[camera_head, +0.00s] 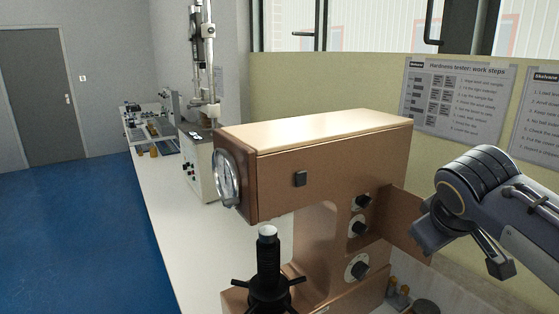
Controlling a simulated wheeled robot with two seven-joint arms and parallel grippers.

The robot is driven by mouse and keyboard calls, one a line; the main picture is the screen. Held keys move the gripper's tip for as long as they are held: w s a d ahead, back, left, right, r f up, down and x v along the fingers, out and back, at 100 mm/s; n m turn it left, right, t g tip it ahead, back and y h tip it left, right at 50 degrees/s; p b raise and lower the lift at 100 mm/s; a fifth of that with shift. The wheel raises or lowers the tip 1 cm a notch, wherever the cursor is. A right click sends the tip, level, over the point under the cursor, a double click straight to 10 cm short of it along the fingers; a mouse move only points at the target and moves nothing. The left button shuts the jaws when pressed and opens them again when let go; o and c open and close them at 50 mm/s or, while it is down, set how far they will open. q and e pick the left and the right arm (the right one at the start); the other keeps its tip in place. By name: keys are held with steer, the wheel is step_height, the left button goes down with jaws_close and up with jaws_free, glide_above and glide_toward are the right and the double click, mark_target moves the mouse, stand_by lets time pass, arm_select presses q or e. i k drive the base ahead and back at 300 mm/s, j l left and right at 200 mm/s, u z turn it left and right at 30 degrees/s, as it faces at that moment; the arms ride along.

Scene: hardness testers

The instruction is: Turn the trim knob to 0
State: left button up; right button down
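The brown hardness tester (325,135) stands on the white bench. Its side carries an upper knob (362,202), a middle knob (358,228) and a larger lower knob (357,267), each dark on a pale plate. Their markings are too small to read, so I cannot tell which is the trim knob or its setting. My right arm (515,215) comes in from the right. Its grey end (431,236) is beside a brown side panel (396,222), to the right of the knobs. My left gripper is out of view.
A round dial (226,178) is on the tester's front end. A black spindle with handles (268,275) stands below it. Another tester (203,165) stands farther along the white bench (165,215). Small items (398,297) lie at the tester's right foot. Blue floor is clear at left.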

mark_target(363, 201)
steer(key=k+j, duration=0.6)
steer(key=k, duration=0.2)
